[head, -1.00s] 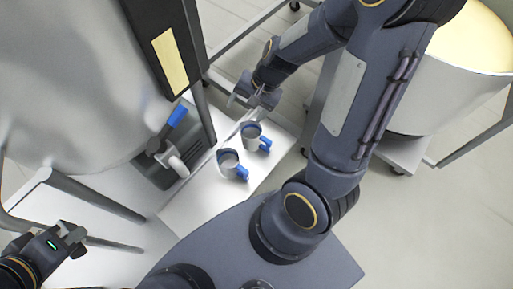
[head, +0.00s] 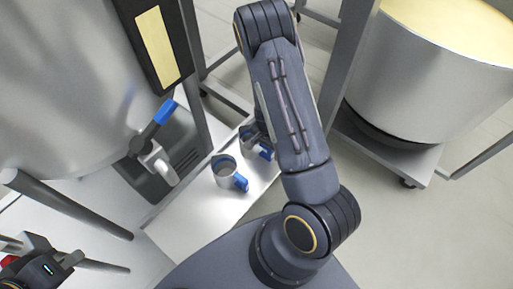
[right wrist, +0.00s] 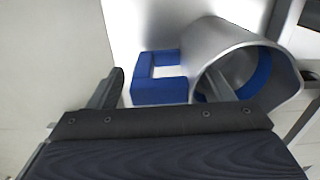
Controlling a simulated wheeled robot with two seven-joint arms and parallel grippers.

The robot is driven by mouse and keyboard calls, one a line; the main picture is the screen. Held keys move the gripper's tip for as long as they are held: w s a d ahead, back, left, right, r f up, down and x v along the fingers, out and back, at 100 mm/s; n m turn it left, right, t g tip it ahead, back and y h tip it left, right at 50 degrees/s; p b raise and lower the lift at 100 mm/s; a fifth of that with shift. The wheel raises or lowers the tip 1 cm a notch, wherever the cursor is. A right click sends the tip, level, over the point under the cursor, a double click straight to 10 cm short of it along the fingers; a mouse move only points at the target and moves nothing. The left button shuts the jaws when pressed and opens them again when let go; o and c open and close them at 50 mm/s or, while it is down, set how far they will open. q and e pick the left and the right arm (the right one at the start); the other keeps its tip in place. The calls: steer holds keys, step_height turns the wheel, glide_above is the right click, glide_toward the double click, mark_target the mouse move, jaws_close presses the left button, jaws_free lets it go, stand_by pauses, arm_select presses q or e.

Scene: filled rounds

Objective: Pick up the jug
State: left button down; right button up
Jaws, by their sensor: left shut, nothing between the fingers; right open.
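Two metal jugs with blue handles stand on a white bench. The nearer jug (head: 224,170) is in full view in the head view. The farther jug (head: 249,134) is partly covered by my right arm. My right gripper is hidden behind that arm in the head view. In the right wrist view my right gripper (right wrist: 165,88) is open at a jug (right wrist: 222,56). One finger is left of the blue handle (right wrist: 160,92); the other shows at the jug's mouth. I cannot tell whether they touch. My left gripper (head: 77,262) is shut and empty at lower left.
A large metal tank (head: 65,90) with a blue-levered tap (head: 160,118) stands at left, over a dark tray (head: 190,140) beside the jugs. A wheeled metal vat (head: 430,80) stands at upper right. The floor (head: 400,230) at lower right is clear.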

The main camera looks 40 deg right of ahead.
mark_target(266, 155)
step_height(266, 155, down, 3)
steer(key=shift+f+b, duration=0.1)
steer(key=shift+b, duration=0.25)
steer(key=c, duration=1)
steer(key=shift+r, duration=0.2)
steer(key=shift+c, duration=0.2)
step_height(266, 155, up, 9)
steer(key=p, duration=0.3)
steer(key=shift+r, duration=0.2)
steer(key=shift+r+p, duration=1.75)
steer(key=shift+p, duration=0.05)
